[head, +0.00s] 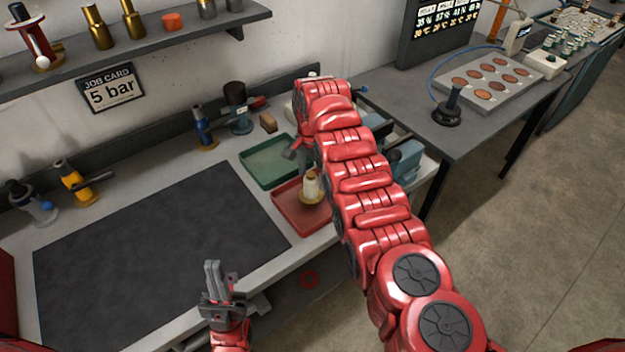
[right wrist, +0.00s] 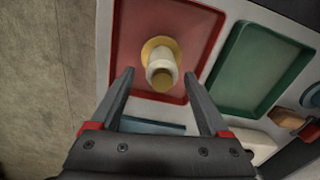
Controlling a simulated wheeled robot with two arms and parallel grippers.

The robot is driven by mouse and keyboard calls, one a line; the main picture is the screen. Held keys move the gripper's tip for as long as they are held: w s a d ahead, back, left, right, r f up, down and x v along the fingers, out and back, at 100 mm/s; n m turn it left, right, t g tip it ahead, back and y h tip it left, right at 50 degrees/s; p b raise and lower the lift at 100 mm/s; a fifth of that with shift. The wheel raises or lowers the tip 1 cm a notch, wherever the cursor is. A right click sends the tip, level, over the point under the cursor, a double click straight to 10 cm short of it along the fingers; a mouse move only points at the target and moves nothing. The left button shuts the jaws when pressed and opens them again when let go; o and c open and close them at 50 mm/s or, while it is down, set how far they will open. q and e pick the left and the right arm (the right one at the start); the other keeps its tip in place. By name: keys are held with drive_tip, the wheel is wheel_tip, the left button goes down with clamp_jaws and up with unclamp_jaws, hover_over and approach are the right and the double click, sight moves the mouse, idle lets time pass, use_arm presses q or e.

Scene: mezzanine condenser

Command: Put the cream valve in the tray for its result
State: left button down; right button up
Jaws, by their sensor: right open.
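The cream valve (head: 311,186) has a cream body and a brass-coloured base. It stands in the red tray (head: 287,220); in the right wrist view the valve (right wrist: 161,66) sits within the tray's rim (right wrist: 124,50). A green tray (head: 262,172) lies beside the red one, and it also shows in the right wrist view (right wrist: 252,75). My right gripper (right wrist: 170,85) is open, its fingers on either side of and apart from the valve in that view. In the head view my red right arm partly hides it. My left gripper (head: 212,275) is near the bench's front edge, empty, its fingers looking close together.
A job card (head: 110,89) reading "5 bar" hangs on the wall. A dark mat (head: 160,255) covers the bench left of the trays. Blue (head: 203,128) and yellow (head: 75,182) valves stand along the back. A grey side table (head: 480,110) stands right.

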wheel_tip(320, 180, up, 7)
drive_tip(key=shift+f+b, duration=0.1)
drive_tip(key=shift+b, duration=0.6)
wheel_tip(320, 180, up, 3)
drive_tip(key=p, duration=0.3)
drive_tip(key=shift+s+r, duration=0.15)
drive_tip(key=shift+r, duration=0.05)
drive_tip(key=shift+f, duration=0.1)
